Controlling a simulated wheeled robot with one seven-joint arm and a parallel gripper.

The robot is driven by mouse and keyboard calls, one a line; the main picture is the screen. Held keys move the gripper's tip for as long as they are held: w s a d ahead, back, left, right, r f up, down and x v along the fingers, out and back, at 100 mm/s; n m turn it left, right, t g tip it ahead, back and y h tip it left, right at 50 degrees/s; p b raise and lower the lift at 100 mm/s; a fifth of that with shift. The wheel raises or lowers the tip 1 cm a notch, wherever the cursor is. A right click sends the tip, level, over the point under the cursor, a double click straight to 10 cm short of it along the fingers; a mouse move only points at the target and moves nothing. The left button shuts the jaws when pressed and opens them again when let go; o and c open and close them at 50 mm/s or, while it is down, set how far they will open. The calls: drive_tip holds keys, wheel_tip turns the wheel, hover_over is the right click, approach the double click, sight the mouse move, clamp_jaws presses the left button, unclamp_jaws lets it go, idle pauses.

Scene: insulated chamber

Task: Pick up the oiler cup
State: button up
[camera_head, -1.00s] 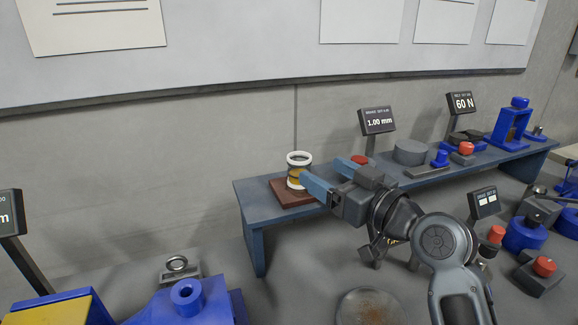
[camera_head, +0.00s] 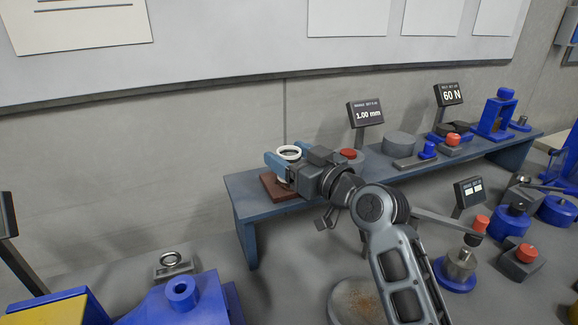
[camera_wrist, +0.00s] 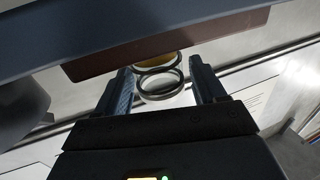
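In the wrist view the cup's ring (camera_wrist: 160,92) lies between the two blue fingers of my gripper (camera_wrist: 162,80). Thin gaps show at both sides, so the fingers are open and not closed on it. The brown block (camera_wrist: 110,52) shows beyond it in that view.
The wall is close behind. Blue fixtures (camera_head: 182,291) stand at front left.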

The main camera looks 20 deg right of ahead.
drive_tip(key=c, duration=1)
drive_tip(key=shift+c, duration=0.4)
drive_tip(key=shift+r, duration=0.15)
